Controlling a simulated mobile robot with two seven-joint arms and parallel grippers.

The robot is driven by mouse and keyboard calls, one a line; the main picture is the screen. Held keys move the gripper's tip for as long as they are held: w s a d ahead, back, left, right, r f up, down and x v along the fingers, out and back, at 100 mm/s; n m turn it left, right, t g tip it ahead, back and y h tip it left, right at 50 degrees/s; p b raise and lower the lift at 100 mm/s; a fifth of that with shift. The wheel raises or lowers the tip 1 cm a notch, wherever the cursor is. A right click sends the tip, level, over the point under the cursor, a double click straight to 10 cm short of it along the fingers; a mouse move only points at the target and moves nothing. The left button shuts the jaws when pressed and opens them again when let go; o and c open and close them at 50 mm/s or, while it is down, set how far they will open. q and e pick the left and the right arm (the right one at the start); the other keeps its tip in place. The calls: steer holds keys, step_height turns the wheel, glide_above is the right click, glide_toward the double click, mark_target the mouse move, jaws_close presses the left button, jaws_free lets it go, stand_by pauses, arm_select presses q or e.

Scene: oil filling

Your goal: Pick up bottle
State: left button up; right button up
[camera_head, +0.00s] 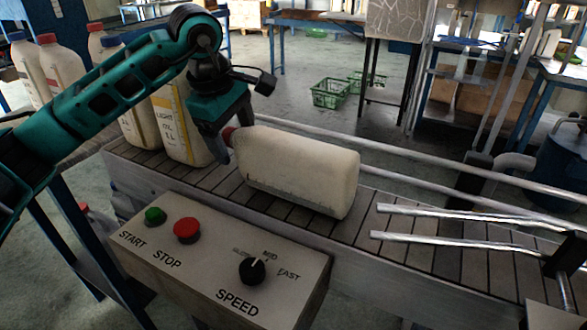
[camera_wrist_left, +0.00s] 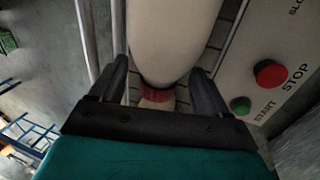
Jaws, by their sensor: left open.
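A cream bottle (camera_head: 298,170) with a red cap lies on its side on the conveyor (camera_head: 400,245), its cap end pointing left. My left gripper (camera_head: 226,150) is at its cap end, pointing down. In the left wrist view the bottle (camera_wrist_left: 175,35) and its red cap (camera_wrist_left: 157,95) lie between the two spread fingers of my left gripper (camera_wrist_left: 160,70). The gripper is open, and I cannot tell whether a finger touches the bottle. My right gripper is not in view.
A control box (camera_head: 215,255) with start, stop and speed controls stands in front of the conveyor. Upright bottles (camera_head: 178,115) stand just left of my left gripper. Metal guide rails (camera_head: 450,215) run along the conveyor to the right. Green baskets (camera_head: 330,92) sit on the floor behind.

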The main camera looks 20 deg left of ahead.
arm_select(q)
steer(key=shift+x, duration=1.2)
steer(key=c, duration=1.2)
